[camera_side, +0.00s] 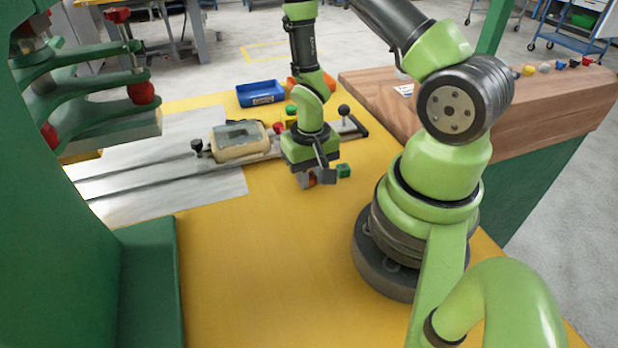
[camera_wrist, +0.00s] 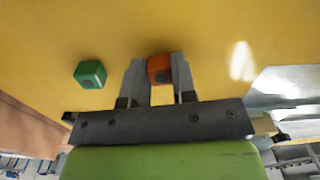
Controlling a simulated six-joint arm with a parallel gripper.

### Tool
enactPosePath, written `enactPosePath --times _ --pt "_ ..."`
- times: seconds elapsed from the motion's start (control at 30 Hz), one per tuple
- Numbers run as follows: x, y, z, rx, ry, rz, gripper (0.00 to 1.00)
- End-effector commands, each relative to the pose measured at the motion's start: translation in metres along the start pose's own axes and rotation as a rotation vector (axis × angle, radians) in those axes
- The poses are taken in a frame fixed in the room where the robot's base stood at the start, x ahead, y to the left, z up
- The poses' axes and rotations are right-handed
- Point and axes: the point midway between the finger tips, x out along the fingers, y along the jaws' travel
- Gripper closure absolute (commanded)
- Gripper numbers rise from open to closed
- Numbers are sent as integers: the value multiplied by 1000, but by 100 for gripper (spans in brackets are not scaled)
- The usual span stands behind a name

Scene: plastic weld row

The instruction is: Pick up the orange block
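The orange block (camera_wrist: 159,68) sits between the fingertips of my gripper (camera_wrist: 159,78) in the wrist view, with no gap seen on either side. In the side view, my gripper (camera_side: 318,178) is low over the yellow table, and a small part of the orange block (camera_side: 312,181) shows between its grey fingers. The gripper looks shut on the block. Whether the block touches the table is hard to tell. A green block (camera_wrist: 90,74) stands to the left in the wrist view; in the side view it is just right of the gripper (camera_side: 343,171).
A fixture with a beige part (camera_side: 240,142) lies behind the gripper. A blue bin (camera_side: 261,93) stands farther back. A green machine (camera_side: 70,200) is at the left, and a wooden bench (camera_side: 540,105) at the right. The front of the yellow table (camera_side: 260,270) is clear.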

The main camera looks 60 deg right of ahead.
Motion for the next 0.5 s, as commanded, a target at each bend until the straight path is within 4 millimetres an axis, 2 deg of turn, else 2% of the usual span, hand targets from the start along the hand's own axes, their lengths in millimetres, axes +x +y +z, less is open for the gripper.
enactPosePath --times 0.33,0.5 --pt "-1 0 0 0 0 0 97" --pt "-9 0 -1 -1 3 -1 97"
